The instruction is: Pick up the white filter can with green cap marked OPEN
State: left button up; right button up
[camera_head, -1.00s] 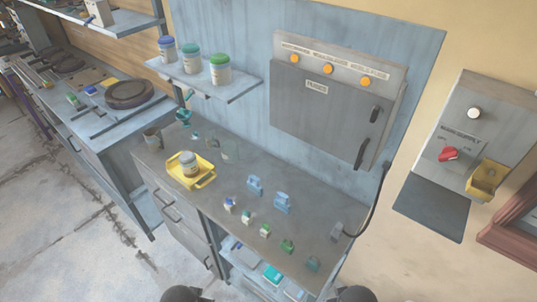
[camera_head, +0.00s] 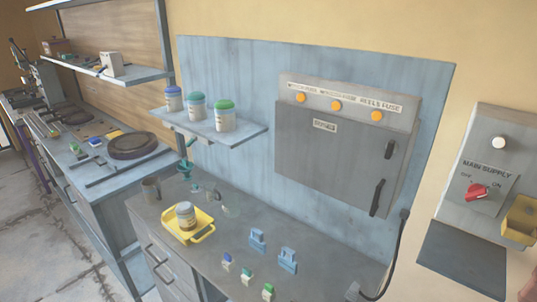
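Three white cans stand in a row on the small wall shelf in the head view. The left can (camera_head: 174,100) has a blue-purple cap, the middle can (camera_head: 197,110) a teal-green cap, and the right can (camera_head: 225,117) a brighter green cap. The lettering on the cans is too small to read, so I cannot tell which is marked OPEN. Neither of my grippers is in view.
The wall shelf (camera_head: 245,137) hangs above the grey workbench (camera_head: 222,258). A cup (camera_head: 151,190), blue clips (camera_head: 287,260) and several small coloured pieces are on the bench. A grey fuse box (camera_head: 335,155) is on the wall to the right, beside the main supply panel (camera_head: 487,165).

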aim_at(225, 112)
jog(key=i+j+z, duration=0.1)
jog(key=j, duration=0.3)
jog(key=i+j+z, duration=0.1)
jog(key=j, duration=0.25)
jog(key=i+j, duration=0.15)
jog(key=j, duration=0.25)
jog(key=j+z, duration=0.15)
jog(key=j, duration=0.25)
jog(key=i, duration=0.05)
